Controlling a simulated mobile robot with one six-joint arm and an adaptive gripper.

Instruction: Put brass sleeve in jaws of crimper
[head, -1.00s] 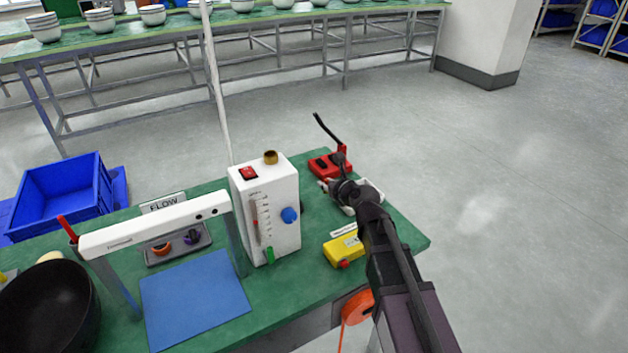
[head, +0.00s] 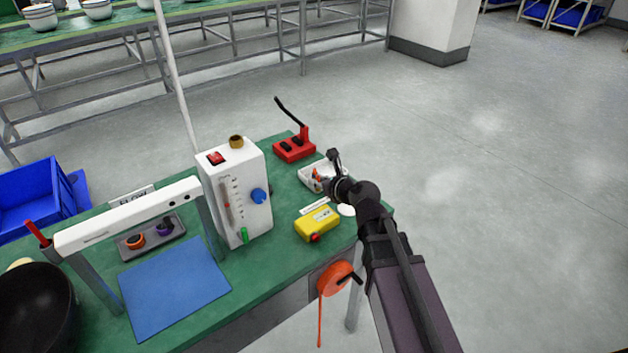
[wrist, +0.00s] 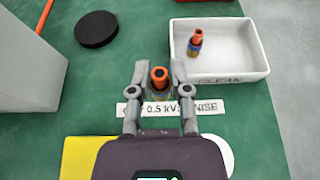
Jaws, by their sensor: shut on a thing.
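My gripper (wrist: 159,82) is shut on a small upright piece with an orange top and dark centre (wrist: 159,74); its lower part is mostly hidden between the fingers. In the head view my gripper (head: 334,170) is at the right part of the green bench, by the white tray. A brass-coloured ring (head: 236,141), which may be the brass sleeve, sits on top of the white box. The red device with a raised black lever (head: 294,147), seemingly the crimper, stands at the bench's back right; its jaws cannot be made out. Only its red edge (wrist: 205,1) shows in the wrist view.
The white tray marked CLEAN (wrist: 219,79) holds an orange and brass piece (wrist: 195,43). A yellow case (head: 317,223), a label strip (wrist: 172,108) and a black disc (wrist: 96,29) lie nearby. The tall white box (head: 232,195) stands left. Green bench between them is clear.

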